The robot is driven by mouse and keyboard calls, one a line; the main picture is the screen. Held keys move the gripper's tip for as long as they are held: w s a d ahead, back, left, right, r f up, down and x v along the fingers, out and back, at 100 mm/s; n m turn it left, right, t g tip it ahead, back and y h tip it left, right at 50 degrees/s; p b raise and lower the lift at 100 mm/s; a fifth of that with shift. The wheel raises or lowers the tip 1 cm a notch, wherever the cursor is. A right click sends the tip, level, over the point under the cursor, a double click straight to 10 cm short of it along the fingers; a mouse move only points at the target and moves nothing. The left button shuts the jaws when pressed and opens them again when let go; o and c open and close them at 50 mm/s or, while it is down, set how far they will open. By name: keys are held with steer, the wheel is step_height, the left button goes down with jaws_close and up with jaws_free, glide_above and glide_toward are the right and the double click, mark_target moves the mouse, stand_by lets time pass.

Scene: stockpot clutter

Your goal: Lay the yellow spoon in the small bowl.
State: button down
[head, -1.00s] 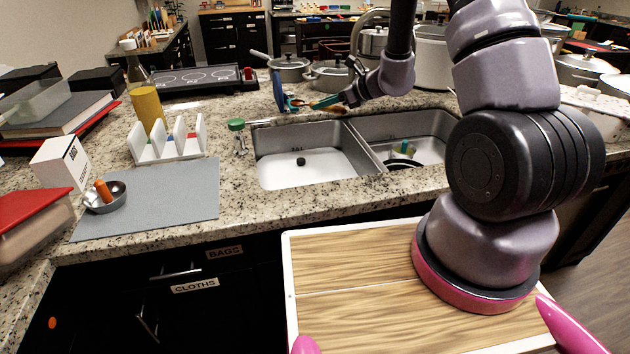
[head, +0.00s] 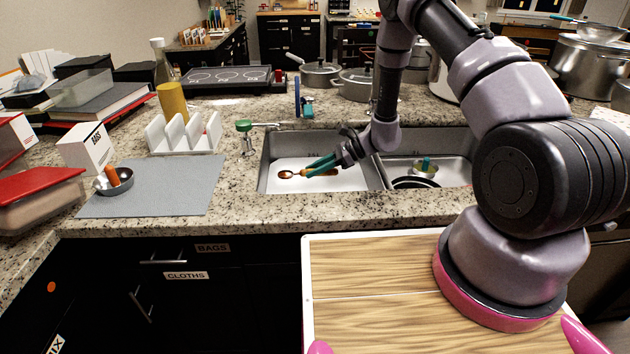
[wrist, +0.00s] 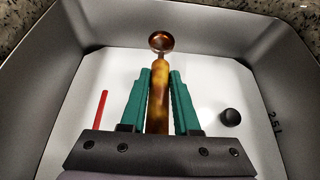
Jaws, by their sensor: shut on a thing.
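My gripper (head: 318,166) has teal fingers and is shut on the handle of a yellow-brown spoon (head: 287,174). It holds the spoon over the left sink basin. In the wrist view the spoon (wrist: 158,80) sits between the fingers (wrist: 160,75), its brown bowl end pointing away from me. The small bowl (head: 124,187) is metal and rests on the grey mat at the left of the counter. An orange object (head: 112,176) is in this bowl. The gripper is well to the right of the small bowl.
The grey mat (head: 190,187) is mostly bare. A white box (head: 86,147) is behind the bowl. A red stick (wrist: 100,108) and black drain piece (wrist: 230,117) show in the basin.

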step_height(320, 180, down, 4)
steer(key=shift+r, duration=0.1)
stand_by(0.4)
steer(key=shift+s+f, duration=0.35)
steer(key=shift+f, duration=0.2)
steer(key=c, duration=0.6)
jaws_free()
steer(key=shift+c, duration=0.2)
steer(key=shift+w+r, duration=0.25)
steer(key=shift+r, duration=0.35)
steer(key=v, duration=1.2)
steer(key=shift+w, duration=0.1)
